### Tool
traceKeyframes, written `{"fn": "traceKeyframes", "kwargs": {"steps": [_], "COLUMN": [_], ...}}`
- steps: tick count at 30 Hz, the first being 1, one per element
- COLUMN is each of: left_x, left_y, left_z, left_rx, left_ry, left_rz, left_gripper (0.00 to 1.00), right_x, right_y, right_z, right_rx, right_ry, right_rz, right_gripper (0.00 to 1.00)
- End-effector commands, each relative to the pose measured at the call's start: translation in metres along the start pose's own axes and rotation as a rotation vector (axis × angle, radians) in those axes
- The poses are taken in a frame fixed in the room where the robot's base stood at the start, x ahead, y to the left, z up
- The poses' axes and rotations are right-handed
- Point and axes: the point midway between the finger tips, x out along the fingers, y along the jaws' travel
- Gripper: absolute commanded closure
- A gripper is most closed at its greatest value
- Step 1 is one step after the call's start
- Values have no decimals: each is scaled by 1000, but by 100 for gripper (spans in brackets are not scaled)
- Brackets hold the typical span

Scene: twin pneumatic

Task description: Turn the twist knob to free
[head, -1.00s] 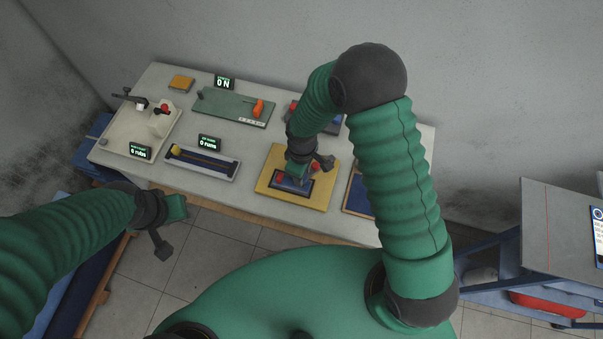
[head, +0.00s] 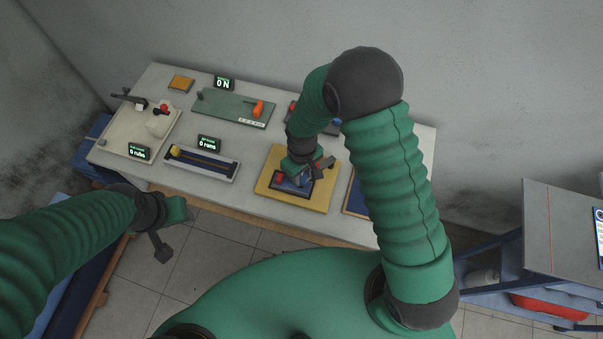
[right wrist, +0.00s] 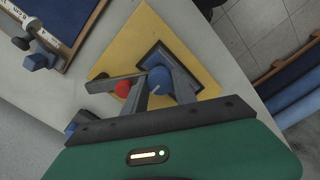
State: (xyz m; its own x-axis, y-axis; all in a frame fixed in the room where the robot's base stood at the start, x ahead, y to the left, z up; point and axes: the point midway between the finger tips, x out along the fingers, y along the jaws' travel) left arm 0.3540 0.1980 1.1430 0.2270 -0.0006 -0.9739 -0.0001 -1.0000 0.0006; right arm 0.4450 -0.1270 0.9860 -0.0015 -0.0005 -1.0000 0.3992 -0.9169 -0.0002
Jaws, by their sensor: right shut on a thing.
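The twist knob appears to be the round blue knob (right wrist: 160,80) in the right wrist view. It sits on a dark blue-grey panel (right wrist: 188,62) on a yellow board (right wrist: 150,28). My right gripper (right wrist: 158,88) is shut on this knob, with one finger on either side. A red ball-shaped part (right wrist: 122,89) is beside the left finger. In the head view my right gripper (head: 303,180) is over the yellow board (head: 267,180) and hides most of the knob. My left gripper (head: 172,228) hangs in front of the table, away from the board; its fingers are unclear.
The white table (head: 235,150) carries a green panel with an orange handle (head: 258,107), a slider tray with a yellow block (head: 202,163), a beige board (head: 118,137) and a yellow-orange block (head: 181,83). A blue panel (head: 356,193) lies close right of the yellow board.

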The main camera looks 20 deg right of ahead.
Motion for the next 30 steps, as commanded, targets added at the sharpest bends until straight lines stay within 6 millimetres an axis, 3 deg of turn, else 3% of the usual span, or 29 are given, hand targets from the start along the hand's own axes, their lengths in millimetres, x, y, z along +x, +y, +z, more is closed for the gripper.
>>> {"fn": "traceKeyframes", "kwargs": {"steps": [5, 6, 8, 20, 23, 30], "left_x": [0, 0, 0, 2, 7, 18], "left_y": [0, 0, 0, 0, 0, 0], "left_z": [0, 0, 0, 1, 2, 4], "left_rx": [0, 0, 0, 0, 0, 0], "left_ry": [0, 0, 0, 0, 0, 0], "left_rz": [0, 0, 0, 0, 0, 0], "left_gripper": [58, 58, 58, 58, 58, 58], "right_x": [-1, -1, -1, -9, -29, -100], "right_y": [1, 1, 1, 1, 1, 1], "right_z": [-1, -1, -1, -1, -2, -2], "right_rx": [0, 0, -1, -1, -1, -1], "right_ry": [2, 2, 2, 2, 7, 9], "right_rz": [1, 1, 1, 1, 2, 2], "right_gripper": [100, 65, 58, 58, 58, 58]}}
